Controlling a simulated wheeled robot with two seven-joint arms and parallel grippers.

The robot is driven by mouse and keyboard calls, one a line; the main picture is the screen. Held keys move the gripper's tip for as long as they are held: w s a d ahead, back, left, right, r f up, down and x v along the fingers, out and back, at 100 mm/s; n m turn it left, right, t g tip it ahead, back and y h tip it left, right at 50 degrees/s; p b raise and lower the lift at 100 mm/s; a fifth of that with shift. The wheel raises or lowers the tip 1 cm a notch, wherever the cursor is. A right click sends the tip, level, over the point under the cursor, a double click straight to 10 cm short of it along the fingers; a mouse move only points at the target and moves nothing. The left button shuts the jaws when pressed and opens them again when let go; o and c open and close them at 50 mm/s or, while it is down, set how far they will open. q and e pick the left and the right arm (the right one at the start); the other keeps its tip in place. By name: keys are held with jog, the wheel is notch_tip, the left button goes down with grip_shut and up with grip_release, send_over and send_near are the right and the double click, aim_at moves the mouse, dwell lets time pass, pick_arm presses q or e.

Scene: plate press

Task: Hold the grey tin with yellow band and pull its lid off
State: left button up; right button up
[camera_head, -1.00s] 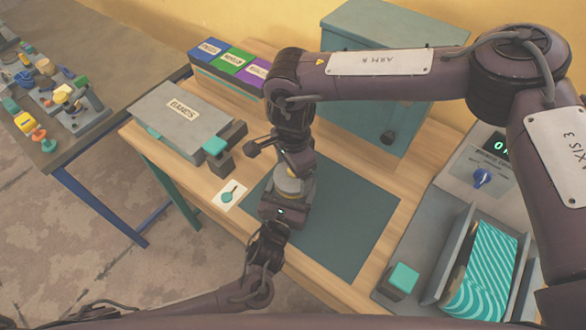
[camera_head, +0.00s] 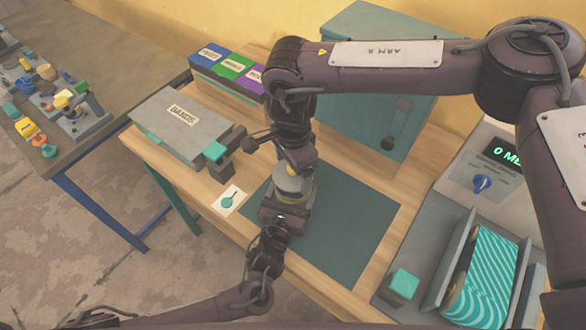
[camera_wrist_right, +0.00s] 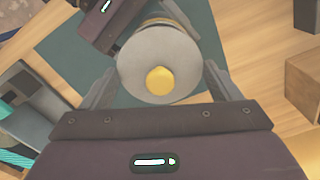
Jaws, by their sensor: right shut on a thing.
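The grey tin (camera_head: 292,186) stands upright on the dark mat, mostly hidden between my two grippers. In the right wrist view its round grey lid (camera_wrist_right: 138,62) faces the camera, with a yellow knob (camera_wrist_right: 162,80) on top. A yellowish band shows at the tin's far edge. My right gripper (camera_wrist_right: 161,78) comes from above, shut on the lid, one finger at each side. My left gripper (camera_head: 286,207) is low at the tin's near side, and its dark body also shows in the right wrist view (camera_wrist_right: 108,25).
The dark mat (camera_head: 350,225) is clear right of the tin. A grey box (camera_head: 165,125) and a white card (camera_head: 230,199) lie left. A teal cabinet (camera_head: 350,120) stands behind. A device with a green display (camera_head: 490,180) and a striped teal pad (camera_head: 482,275) are right.

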notch_tip(320, 180, up, 3)
jog(key=shift+f, duration=0.15)
pick_arm(q)
jog(key=o, duration=1.4)
